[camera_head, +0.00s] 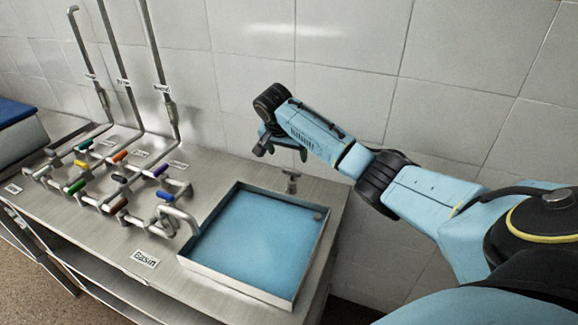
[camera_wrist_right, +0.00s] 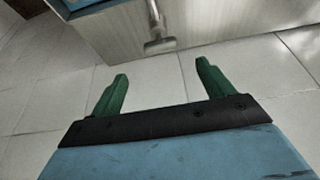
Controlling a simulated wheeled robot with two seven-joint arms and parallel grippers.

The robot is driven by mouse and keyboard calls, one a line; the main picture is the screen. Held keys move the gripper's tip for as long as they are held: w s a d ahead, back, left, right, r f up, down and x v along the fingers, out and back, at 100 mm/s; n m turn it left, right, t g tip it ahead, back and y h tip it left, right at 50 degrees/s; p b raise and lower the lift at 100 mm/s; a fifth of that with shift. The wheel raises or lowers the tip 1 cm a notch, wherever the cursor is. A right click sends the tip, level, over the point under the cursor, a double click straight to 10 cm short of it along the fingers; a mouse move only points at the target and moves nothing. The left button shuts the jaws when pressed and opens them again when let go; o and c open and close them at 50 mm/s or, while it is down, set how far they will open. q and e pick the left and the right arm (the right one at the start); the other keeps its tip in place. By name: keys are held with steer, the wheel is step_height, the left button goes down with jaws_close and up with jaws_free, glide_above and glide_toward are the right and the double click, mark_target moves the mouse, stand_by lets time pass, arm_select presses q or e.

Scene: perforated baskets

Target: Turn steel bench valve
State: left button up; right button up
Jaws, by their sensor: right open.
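A small steel valve with a T-shaped handle (camera_head: 291,181) stands on the bench behind the blue basin, near the wall. It also shows at the top of the right wrist view as a T-shaped handle on a stem (camera_wrist_right: 159,42). My right gripper (camera_head: 282,150) is above and slightly left of this valve in the head view. Its two green fingers (camera_wrist_right: 162,75) are apart with nothing between them. The T handle lies beyond the fingertips, roughly in line with the gap, and looks clear of them. My left gripper is not in view.
The blue basin (camera_head: 322,240) fills the right part of the steel bench (camera_head: 100,237). Several pipes with coloured valve handles, such as a blue one (camera_head: 166,196), stand left of it. Tall pipes (camera_head: 160,60) rise by the tiled wall (camera_head: 350,40).

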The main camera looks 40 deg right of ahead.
mark_target(292, 170)
steer(key=b+x, duration=0.1)
steer(key=x, duration=0.7)
steer(key=shift+w+d+f, duration=0.1)
steer(key=shift+w+f, duration=0.05)
steer(key=shift+f, duration=0.3)
steer(key=shift+d+f, duration=0.1)
steer(key=c, duration=1)
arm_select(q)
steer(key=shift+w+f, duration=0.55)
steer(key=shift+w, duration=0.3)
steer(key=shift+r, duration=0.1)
